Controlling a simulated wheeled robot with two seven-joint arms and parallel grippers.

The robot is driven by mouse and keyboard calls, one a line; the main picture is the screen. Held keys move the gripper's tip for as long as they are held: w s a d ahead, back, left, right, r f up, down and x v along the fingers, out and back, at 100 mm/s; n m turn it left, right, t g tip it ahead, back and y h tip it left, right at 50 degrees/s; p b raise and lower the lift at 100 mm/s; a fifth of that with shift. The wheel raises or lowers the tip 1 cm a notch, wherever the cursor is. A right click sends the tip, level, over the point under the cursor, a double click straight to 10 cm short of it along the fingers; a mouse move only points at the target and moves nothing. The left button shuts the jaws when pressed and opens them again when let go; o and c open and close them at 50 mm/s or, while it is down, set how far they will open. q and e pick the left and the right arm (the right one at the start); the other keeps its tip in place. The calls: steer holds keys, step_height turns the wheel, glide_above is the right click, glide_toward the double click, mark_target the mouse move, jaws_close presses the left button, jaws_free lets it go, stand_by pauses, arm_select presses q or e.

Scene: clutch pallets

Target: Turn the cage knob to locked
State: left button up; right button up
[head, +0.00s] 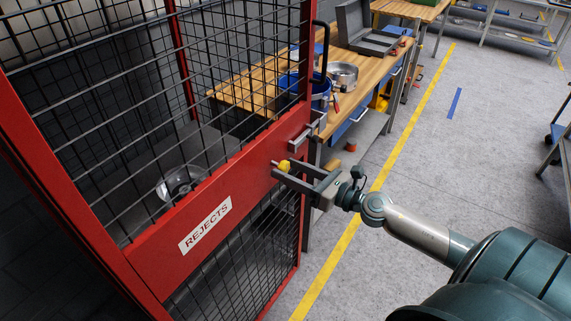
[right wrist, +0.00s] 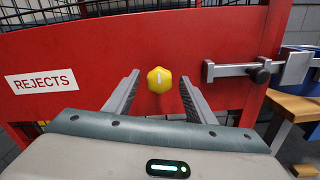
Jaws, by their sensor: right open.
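The cage knob (head: 284,166) is a small yellow knob on the red door panel of the reject cage (head: 160,250). In the right wrist view the knob (right wrist: 159,80) is six-sided with a short pale upright mark on its face. My right gripper (head: 285,172) is open at the knob. In the right wrist view its fingers (right wrist: 158,85) stand on either side of the knob with gaps on both sides. A grey sliding latch bar (right wrist: 240,70) sits to the right of the knob. My left gripper is not in view.
A white REJECTS sign (head: 205,226) is on the panel. A wooden workbench (head: 250,88) with a blue bucket (head: 320,92) and a metal pot (head: 343,75) stands behind the door. Clear grey floor with a yellow line (head: 400,133) lies to the right.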

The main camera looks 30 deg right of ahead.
steer(key=shift+x, duration=0.85)
steer(key=shift+s, duration=0.1)
steer(key=c, duration=1)
steer(key=shift+c, duration=0.2)
